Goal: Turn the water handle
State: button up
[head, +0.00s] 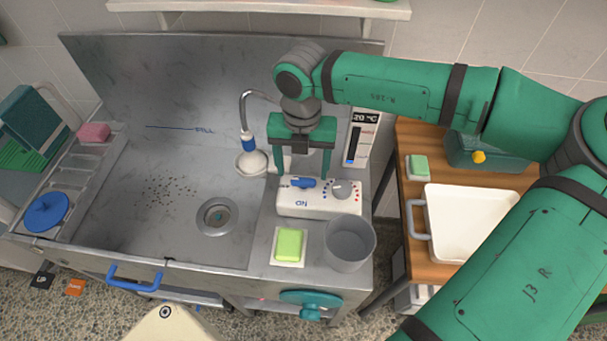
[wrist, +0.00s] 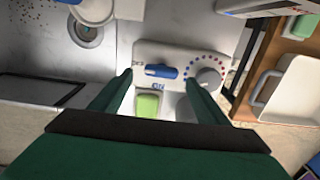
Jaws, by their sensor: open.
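A white control box (head: 308,209) stands on the steel ledge right of the sink basin. It carries a short blue handle (head: 302,183) and a round grey dial (head: 342,189) ringed with blue and red dots. The blue handle lies roughly crosswise and also shows in the wrist view (wrist: 161,71). My gripper (head: 302,174) is open and points down over the box. In the wrist view its two fingers stand on either side of the blue handle, with the dial (wrist: 208,77) beyond the right finger. I cannot tell how far the tips are above the box.
A green sponge (head: 290,244) and a grey cup (head: 348,242) stand in front of the box. A shower head (head: 252,160) on a hose is to its left, and a temperature display (head: 362,137) is behind. A wooden table (head: 411,181) with a white tray (head: 470,222) is at right.

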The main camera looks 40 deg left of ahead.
aim_at(303, 179)
jog(key=shift+w+f, duration=0.1)
jog(key=shift+f, duration=1.8)
jog(key=shift+c, duration=0.4)
jog(key=c, duration=1)
jog(key=shift+o, duration=0.2)
jog(key=shift+n, duration=0.3)
jog(key=n, duration=0.5)
jog(key=shift+n, duration=0.3)
jog(key=n, duration=0.5)
jog(key=shift+w+n, duration=0.1)
jog(key=shift+n, duration=0.3)
